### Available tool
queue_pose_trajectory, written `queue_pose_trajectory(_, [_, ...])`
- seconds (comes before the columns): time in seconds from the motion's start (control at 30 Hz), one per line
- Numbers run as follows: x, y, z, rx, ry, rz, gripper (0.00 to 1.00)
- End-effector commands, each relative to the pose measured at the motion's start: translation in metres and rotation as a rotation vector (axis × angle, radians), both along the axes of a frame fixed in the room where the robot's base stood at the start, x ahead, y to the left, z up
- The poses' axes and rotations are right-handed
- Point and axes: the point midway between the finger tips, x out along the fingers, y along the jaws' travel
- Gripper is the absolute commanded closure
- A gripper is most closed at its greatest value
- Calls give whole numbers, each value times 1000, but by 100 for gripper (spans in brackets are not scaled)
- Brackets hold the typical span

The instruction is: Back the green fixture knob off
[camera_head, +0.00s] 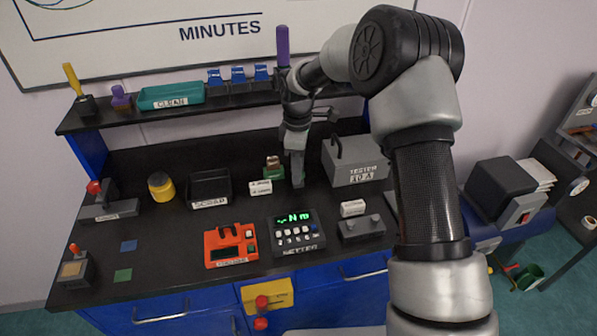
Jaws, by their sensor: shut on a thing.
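The small green fixture (274,174) stands on the black bench near its back middle, with a tan and dark piece on top. My gripper (298,182) points down right beside the fixture's right side, low over the bench. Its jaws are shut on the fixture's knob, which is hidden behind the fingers.
Small white label cards (260,187) stand just in front of the fixture. A grey tester box (355,163) with a handle is close on the right. A meter (297,235) with a lit display and a red device (230,246) are in front. A shelf (215,103) runs above behind.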

Motion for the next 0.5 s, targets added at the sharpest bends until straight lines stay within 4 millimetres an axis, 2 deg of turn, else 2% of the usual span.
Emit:
queue_pose_trajectory(0.13, [-1,0,0,1,5,78,96])
queue_pose_trajectory(0.33, [-2,0,-2,2,5,353,96])
queue_pose_trajectory(0.5, [-2,0,-2,0,5,403,96])
